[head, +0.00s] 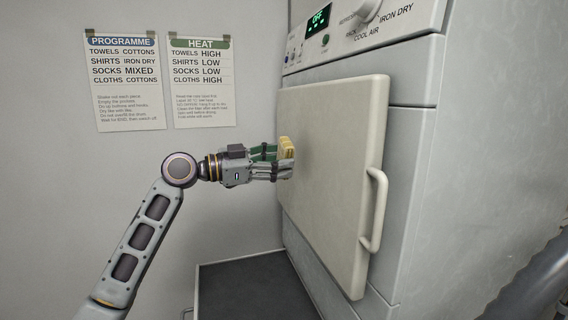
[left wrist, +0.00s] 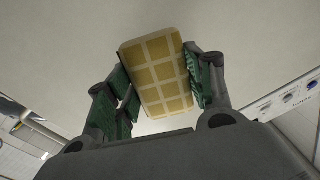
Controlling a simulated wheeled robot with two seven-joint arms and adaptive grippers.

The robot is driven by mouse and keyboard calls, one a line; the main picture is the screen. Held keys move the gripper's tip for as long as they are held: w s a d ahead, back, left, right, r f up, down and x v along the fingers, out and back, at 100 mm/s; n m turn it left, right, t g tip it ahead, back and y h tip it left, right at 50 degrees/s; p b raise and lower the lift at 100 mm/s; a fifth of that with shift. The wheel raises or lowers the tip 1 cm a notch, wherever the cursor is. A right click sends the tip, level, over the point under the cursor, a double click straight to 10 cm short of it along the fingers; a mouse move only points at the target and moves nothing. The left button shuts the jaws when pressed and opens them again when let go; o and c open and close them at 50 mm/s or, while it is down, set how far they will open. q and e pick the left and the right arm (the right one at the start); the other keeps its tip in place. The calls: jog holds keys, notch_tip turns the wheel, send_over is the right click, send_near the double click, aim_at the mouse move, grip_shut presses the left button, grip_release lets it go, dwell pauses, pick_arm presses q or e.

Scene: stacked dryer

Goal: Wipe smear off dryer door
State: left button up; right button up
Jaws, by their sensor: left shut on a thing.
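The dryer door (head: 335,170) is a cream panel, standing shut or nearly so on the white dryer, with a bar handle (head: 374,212) on its right side. My left gripper (head: 284,160) is shut on a yellow sponge (head: 287,147) at the left part of the door. In the left wrist view the sponge (left wrist: 157,72) shows a grid pattern between the green finger pads. It is close to the door face (left wrist: 60,45); I cannot tell if it touches. No smear can be made out; the sponge and gripper may hide part of the door.
The control panel (head: 355,38) with a knob and a green "OFF" display is above the door. Two paper charts (head: 125,82) hang on the wall at left. A dark-topped surface (head: 255,285) lies below the door.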

pick_arm(q)
jog(key=v, duration=0.2)
jog(key=shift+a+b, duration=0.25)
jog(key=shift+b, duration=0.15)
pick_arm(e)
jog(key=shift+d+f, duration=0.35)
jog(key=shift+f, duration=0.15)
jog(key=shift+a, duration=0.1)
pick_arm(q)
jog(key=b+v, duration=0.1)
jog(key=v, duration=0.2)
pick_arm(e)
jog(key=shift+f, duration=0.5)
